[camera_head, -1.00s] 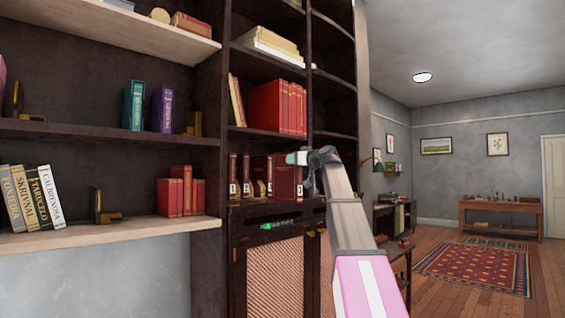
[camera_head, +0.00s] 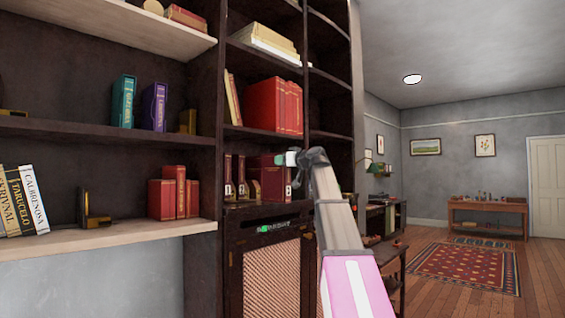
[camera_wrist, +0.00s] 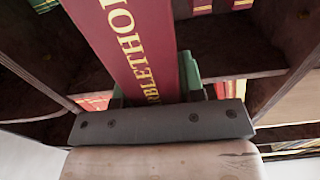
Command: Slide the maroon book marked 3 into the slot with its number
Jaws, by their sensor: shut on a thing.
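My gripper (camera_head: 288,158) is shut on a maroon book (camera_head: 273,183) at the lower shelf of the dark bookcase. In the wrist view, the maroon book (camera_wrist: 125,45) shows gold letters, and green finger pads (camera_wrist: 190,75) show beside it. The book looks upright in the head view, with a small pale mark low on its spine; I cannot read the number. Two thin maroon volumes (camera_head: 242,177) with pale marks stand to its left, with a brass piece (camera_head: 255,189) between. I cannot tell how deep the book is in its slot.
Red books (camera_head: 274,106) stand on the shelf above. A dark upright (camera_head: 305,100) divides the bookcase. Open floor lies at right.

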